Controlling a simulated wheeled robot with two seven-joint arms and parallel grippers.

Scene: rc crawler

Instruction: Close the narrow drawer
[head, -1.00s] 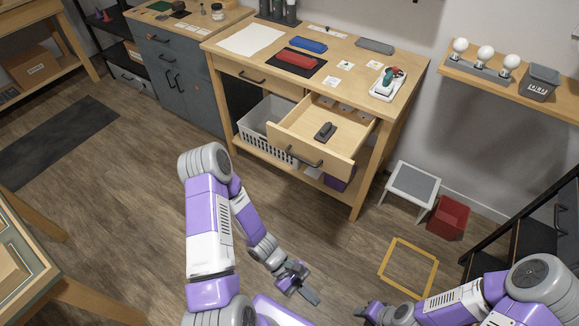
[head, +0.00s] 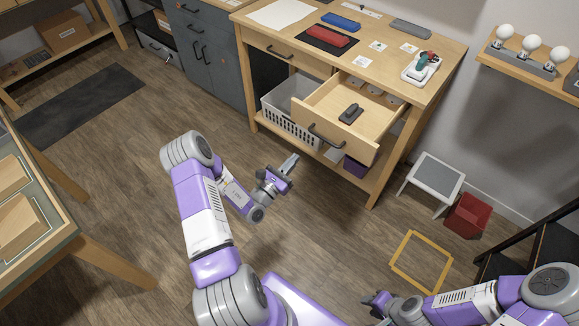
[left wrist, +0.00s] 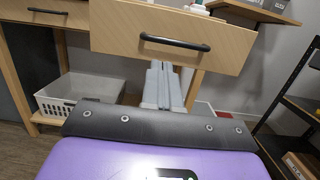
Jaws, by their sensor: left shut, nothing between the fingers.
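The narrow drawer (head: 341,138) in the right half of the workbench is pulled out, with a dark object (head: 351,112) lying inside. Its black handle (head: 326,136) is on the front panel; in the left wrist view the handle (left wrist: 175,43) shows above the fingers. My left gripper (head: 291,163) is shut and empty, in front of and a little left of the drawer front, apart from it. It also shows in the left wrist view (left wrist: 163,78), pointing at the drawer. My right gripper (head: 372,302) is low at the bottom of the head view; its fingers are too small to judge.
A wider closed drawer (head: 279,52) is to the left. A white basket (head: 289,118) sits on the shelf below. A grey step stool (head: 436,177), red bin (head: 466,215) and yellow floor frame (head: 420,262) are at right. The floor before the bench is clear.

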